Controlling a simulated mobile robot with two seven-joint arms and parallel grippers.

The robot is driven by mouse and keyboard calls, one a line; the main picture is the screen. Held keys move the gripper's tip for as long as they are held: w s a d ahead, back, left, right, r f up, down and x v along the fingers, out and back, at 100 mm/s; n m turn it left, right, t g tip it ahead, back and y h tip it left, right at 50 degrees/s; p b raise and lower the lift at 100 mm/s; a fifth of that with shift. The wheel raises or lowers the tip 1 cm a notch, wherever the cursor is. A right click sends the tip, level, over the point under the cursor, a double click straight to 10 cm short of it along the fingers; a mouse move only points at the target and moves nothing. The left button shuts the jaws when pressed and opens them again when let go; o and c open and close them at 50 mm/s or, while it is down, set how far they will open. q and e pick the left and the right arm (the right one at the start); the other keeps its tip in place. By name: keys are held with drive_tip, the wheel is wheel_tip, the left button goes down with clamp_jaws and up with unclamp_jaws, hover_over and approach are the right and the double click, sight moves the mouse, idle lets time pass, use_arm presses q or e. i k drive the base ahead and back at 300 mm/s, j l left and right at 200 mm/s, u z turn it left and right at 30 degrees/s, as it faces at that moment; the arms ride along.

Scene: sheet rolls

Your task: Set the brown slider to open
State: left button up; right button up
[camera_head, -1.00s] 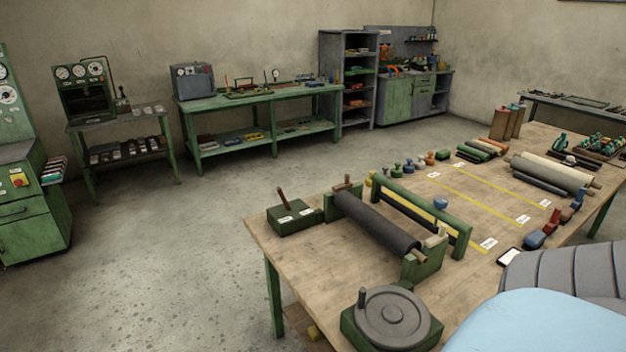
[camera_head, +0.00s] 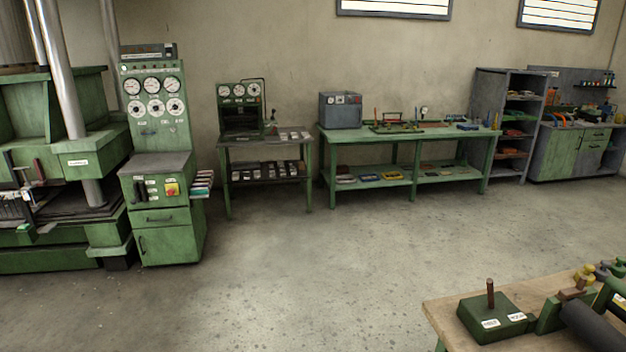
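A green box (camera_head: 488,320) sits on the near left corner of the wooden table at the lower right. A brown upright handle (camera_head: 490,294) stands on top of it, and it may be the brown slider. Two white labels (camera_head: 491,323) lie on the front of the box; their words are too small to read surely. Neither of my grippers is in view.
The wooden table (camera_head: 440,311) also carries a dark roller (camera_head: 594,328), cut off at the right. A green press (camera_head: 92,161) and control cabinet (camera_head: 168,233) stand left. A green workbench (camera_head: 410,135) lines the back wall. The concrete floor between is clear.

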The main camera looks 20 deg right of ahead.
sight(579, 290)
drive_tip(key=i+z, duration=0.35)
drive_tip(key=i+j+z, duration=0.15)
drive_tip(key=i+z, duration=0.2)
drive_tip(key=i+j+z, duration=0.25)
drive_tip(key=i+z, duration=0.15)
drive_tip(key=i+j+z, duration=0.15)
drive_tip(key=i+z, duration=0.25)
drive_tip(key=i+j+z, duration=0.15)
drive_tip(key=z, duration=0.25)
drive_tip(key=i+j+z, duration=0.2)
drive_tip(key=j+z, duration=0.15)
